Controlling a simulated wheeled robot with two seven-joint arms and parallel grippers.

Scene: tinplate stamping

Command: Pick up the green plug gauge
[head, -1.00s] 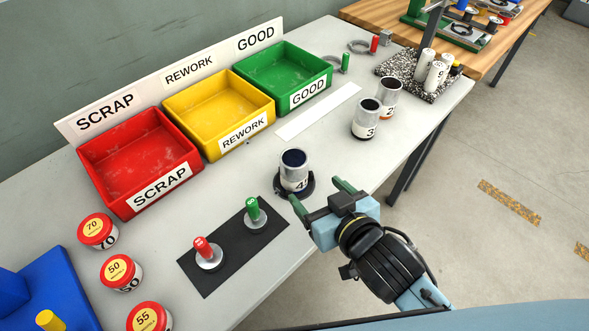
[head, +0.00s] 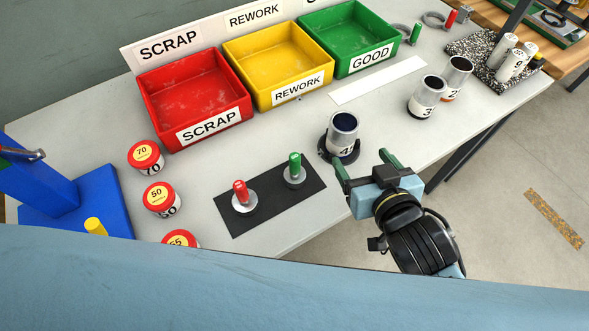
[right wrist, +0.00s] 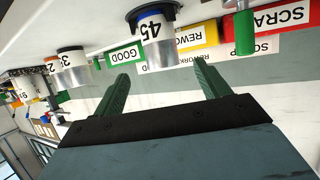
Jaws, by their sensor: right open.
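The green plug gauge (head: 295,171) stands upright on its metal disc on a black mat (head: 272,203), to the right of the red plug gauge (head: 241,195). My right gripper (head: 362,160) is open and empty, to the right of the green gauge and apart from it. In the right wrist view the jaws (right wrist: 161,70) point toward can 45 (right wrist: 155,38), with the green gauge's handle (right wrist: 244,34) to the right of the fingers. My left gripper is not in view.
Can 45 (head: 344,132) stands on a dark round base close to the right gripper's fingers. Red (head: 190,148), yellow (head: 275,102) and green (head: 348,70) bins line the back. Cans (head: 428,94) and another green gauge (head: 415,33) are farther right.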

